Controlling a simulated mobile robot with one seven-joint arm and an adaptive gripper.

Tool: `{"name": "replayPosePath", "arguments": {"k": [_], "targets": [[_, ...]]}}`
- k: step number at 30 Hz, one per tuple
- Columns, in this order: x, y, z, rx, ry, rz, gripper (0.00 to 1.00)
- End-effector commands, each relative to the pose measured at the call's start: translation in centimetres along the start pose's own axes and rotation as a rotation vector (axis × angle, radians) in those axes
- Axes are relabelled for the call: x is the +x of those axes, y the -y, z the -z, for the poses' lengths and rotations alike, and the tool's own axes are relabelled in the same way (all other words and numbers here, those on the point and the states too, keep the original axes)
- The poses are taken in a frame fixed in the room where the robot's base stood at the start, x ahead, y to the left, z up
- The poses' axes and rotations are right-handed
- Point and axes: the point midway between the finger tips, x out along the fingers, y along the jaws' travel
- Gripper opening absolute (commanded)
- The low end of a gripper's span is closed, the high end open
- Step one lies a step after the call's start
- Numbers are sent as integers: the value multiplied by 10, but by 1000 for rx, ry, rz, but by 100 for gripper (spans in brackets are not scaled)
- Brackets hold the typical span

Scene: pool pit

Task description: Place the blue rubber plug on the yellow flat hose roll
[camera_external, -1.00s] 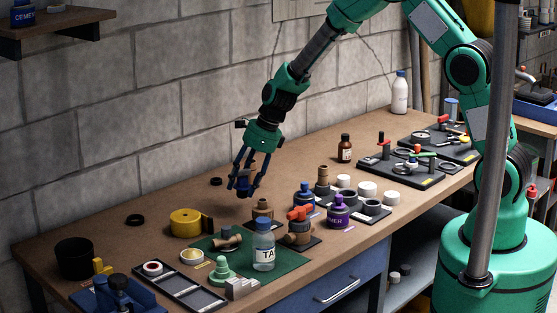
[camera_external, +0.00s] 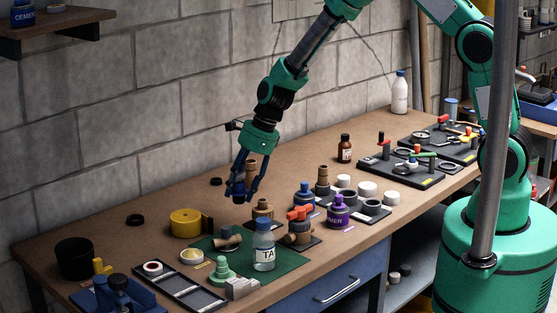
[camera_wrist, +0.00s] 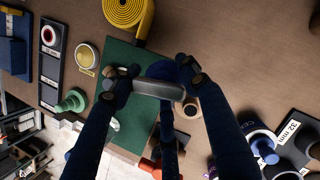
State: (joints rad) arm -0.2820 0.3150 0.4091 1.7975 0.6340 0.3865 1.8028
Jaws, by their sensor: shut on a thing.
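The yellow flat hose roll (camera_external: 185,222) lies on the bench at the left, its loose end on its right. In the wrist view its coil (camera_wrist: 128,12) shows at the top. My gripper (camera_external: 240,188) is above the bench, to the right of the roll and higher than it. It is shut on the blue rubber plug (camera_external: 238,187), which the dark blue fingers partly hide. The plug and roll are apart.
A green mat (camera_external: 288,263) with a clear bottle (camera_external: 263,250) and fittings lies in front of my gripper. A purple can (camera_external: 338,211) and other fittings stand to the right. A black ring (camera_external: 135,220) lies left of the roll. The bench between ring and wall is clear.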

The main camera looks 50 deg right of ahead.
Motion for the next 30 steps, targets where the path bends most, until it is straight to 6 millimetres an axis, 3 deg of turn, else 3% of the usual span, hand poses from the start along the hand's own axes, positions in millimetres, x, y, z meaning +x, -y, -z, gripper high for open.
{"name": "replayPosePath", "arguments": {"k": [1,6,12,30], "targets": [[-9,-14,-8,-31,-1,-7,18],[-17,-50,-17,-123,-6,-24,18],[-21,-76,-22,-189,-9,-38,18],[-19,-81,-25,-208,-10,-41,18]]}}
